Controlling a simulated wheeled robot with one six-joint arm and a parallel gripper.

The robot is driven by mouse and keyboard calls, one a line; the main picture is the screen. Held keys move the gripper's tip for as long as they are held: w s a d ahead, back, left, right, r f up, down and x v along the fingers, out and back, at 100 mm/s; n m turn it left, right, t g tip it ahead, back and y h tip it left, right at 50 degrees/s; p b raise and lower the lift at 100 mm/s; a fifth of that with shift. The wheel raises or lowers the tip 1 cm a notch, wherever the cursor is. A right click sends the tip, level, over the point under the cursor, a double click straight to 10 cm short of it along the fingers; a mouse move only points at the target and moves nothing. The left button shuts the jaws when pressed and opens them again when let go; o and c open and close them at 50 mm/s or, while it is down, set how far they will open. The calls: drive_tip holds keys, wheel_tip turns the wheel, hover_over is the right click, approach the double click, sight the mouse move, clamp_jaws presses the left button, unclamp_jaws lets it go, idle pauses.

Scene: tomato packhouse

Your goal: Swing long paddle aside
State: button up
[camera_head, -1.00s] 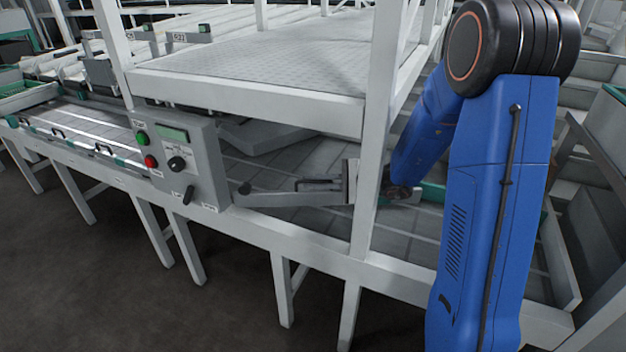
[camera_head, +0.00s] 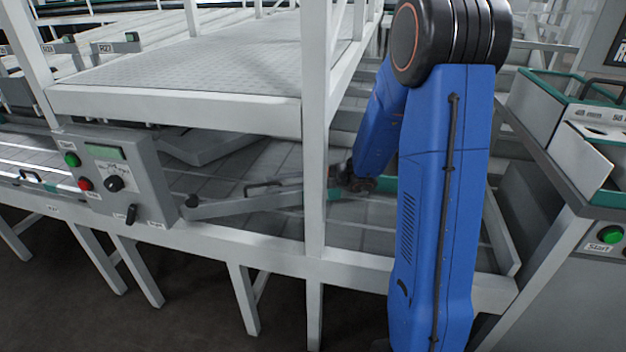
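The long paddle (camera_head: 235,204) is a grey bar lying over the grey conveyor deck (camera_head: 275,225), low in the middle of the view. Its dark pivot (camera_head: 192,201) is at its left end, beside the control box. A dark loop handle (camera_head: 264,187) stands on the bar. The bar runs to the right and a little away, up to the white post, which hides what is behind it. The wrist end of my arm (camera_head: 352,182) shows just right of the post. My gripper's fingers are hidden, so its opening and any contact with the paddle cannot be seen.
A white upright post (camera_head: 315,150) stands in front of the paddle's right end. The grey control box (camera_head: 122,175) is to the left. A white upper deck (camera_head: 180,105) overhangs the belt. A machine with a green Start button (camera_head: 610,234) and crates is at the right.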

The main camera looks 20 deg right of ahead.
drive_tip(key=v, duration=1.2)
drive_tip(key=shift+s+d, duration=0.2)
drive_tip(key=shift+d, duration=0.05)
